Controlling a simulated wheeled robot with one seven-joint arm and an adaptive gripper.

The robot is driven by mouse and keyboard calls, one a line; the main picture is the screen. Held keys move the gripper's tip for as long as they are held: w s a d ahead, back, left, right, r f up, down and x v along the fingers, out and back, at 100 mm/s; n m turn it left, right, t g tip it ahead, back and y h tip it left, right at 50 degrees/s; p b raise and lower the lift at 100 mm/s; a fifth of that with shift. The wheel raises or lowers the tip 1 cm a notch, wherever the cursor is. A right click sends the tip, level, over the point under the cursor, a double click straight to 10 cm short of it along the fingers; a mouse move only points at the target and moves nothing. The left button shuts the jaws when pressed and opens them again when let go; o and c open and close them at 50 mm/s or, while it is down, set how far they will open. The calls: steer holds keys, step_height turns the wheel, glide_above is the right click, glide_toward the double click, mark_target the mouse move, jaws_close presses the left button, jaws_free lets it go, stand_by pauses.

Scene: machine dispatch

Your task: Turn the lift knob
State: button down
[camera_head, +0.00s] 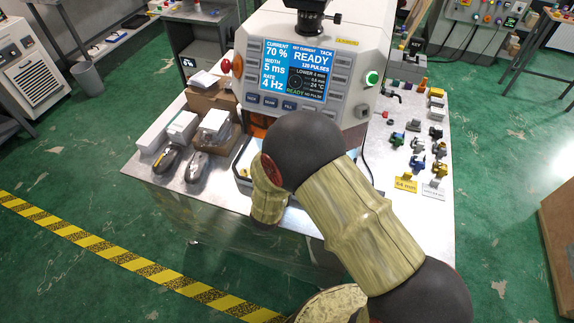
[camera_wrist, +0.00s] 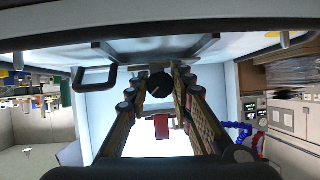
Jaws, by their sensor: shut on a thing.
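In the wrist view, a round black knob (camera_wrist: 159,87) with a pale mark on its face sits between the two fingers of my gripper (camera_wrist: 163,75). My gripper is shut on this knob, which I take to be the lift knob. In the head view, my arm hides the knob and the gripper. The machine (camera_head: 334,35) stands behind my arm. Its blue screen (camera_head: 294,71) reads READY, CURRENT 70 %, WIDTH 5 ms, RATE 4 Hz, and a smaller line reading LOWER 5 mm.
A green button (camera_head: 372,78) is on the machine's right side. Boxes (camera_head: 183,126) and two dark handheld devices (camera_head: 197,166) crowd the bench's left. Several small coloured parts (camera_head: 413,140) lie on the right. In the wrist view, a black handle (camera_wrist: 84,80) is left of my fingers.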

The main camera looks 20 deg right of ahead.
steer(key=n+h+p, duration=0.1)
steer(key=p, duration=0.2)
steer(key=n+g+h+p, duration=0.1)
steer(key=p, duration=0.1)
steer(key=shift+a+r+n+p, duration=0.1)
steer(key=shift+r+n+p, duration=0.15)
steer(key=shift+n+p, duration=0.15)
steer(key=n+h+p, duration=0.1)
steer(key=n+g+h+p, duration=0.1)
steer(key=n+p, duration=0.1)
steer(key=shift+f+g, duration=0.2)
steer(key=shift+g, duration=0.1)
steer(key=shift+h+p, duration=0.3)
steer(key=c, duration=1.7)
jaws_free()
steer(key=shift+w, duration=0.1)
steer(key=shift+o, duration=0.7)
steer(key=v, duration=1.2)
